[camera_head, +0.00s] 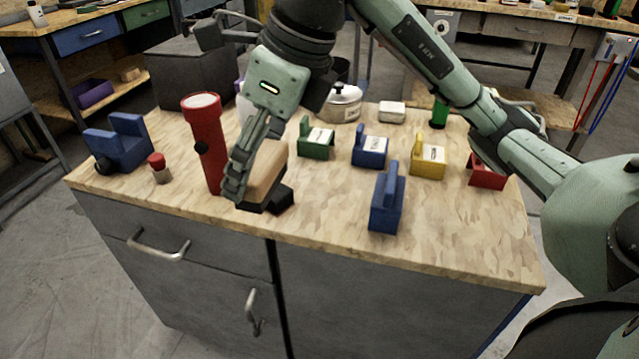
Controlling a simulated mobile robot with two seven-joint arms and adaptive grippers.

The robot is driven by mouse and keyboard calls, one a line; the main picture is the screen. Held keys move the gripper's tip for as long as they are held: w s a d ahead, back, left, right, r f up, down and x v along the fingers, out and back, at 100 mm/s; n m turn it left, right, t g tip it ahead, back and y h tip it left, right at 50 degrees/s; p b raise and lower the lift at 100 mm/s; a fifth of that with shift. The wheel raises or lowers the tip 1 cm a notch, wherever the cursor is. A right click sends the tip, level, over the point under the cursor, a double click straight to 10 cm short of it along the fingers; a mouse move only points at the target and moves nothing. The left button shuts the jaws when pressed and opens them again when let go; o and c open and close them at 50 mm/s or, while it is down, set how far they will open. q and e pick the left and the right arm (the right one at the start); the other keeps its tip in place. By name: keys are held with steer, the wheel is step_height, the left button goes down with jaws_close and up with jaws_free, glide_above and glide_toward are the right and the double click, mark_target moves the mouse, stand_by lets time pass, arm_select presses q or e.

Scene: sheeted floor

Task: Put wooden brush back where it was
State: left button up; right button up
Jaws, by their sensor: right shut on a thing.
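The wooden brush (268,170) is a tan block near the front edge of the workbench, left of its middle. My right gripper (252,190) reaches down from above and is shut on the brush. Its green finger covers the brush's left side, and the far side of the grip is hidden. A black part shows at the brush's lower end, close to the bench top; I cannot tell whether it touches. My left gripper is not in view.
A red flashlight (206,143) stands close left of the gripper. A small red-capped bottle (159,168) and a blue vise-like block (118,145) are further left. A blue holder (386,203) stands right. Green (316,140) and yellow (429,158) holders sit behind. The front centre bench top (325,215) is clear.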

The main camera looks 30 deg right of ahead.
mark_target(287, 156)
steer(key=shift+w+d, duration=0.2)
steer(key=shift+w, duration=0.2)
steer(key=shift+w+d+f, duration=0.1)
steer(key=shift+d+f, duration=0.1)
steer(key=shift+d, duration=0.1)
steer(key=d+f, duration=0.2)
steer(key=d, duration=0.1)
steer(key=shift+d+f+b, duration=0.1)
steer(key=shift+d+b, duration=0.05)
steer(key=shift+b, duration=0.2)
steer(key=d+f, duration=0.1)
steer(key=d, duration=0.1)
steer(key=d+f+b, duration=0.1)
steer(key=d+f, duration=0.1)
steer(key=d, duration=0.1)
steer(key=d+f+b, duration=0.1)
steer(key=d, duration=0.1)
steer(key=shift+d+f, duration=0.2)
steer(key=shift+d, duration=0.1)
step_height(287, 156, down, 3)
steer(key=shift+f, duration=0.45)
arm_select(q)
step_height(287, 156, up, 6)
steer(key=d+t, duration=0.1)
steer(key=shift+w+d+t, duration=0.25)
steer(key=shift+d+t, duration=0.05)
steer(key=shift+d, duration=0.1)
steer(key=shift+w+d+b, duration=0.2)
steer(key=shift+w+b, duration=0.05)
steer(key=shift+b, duration=0.05)
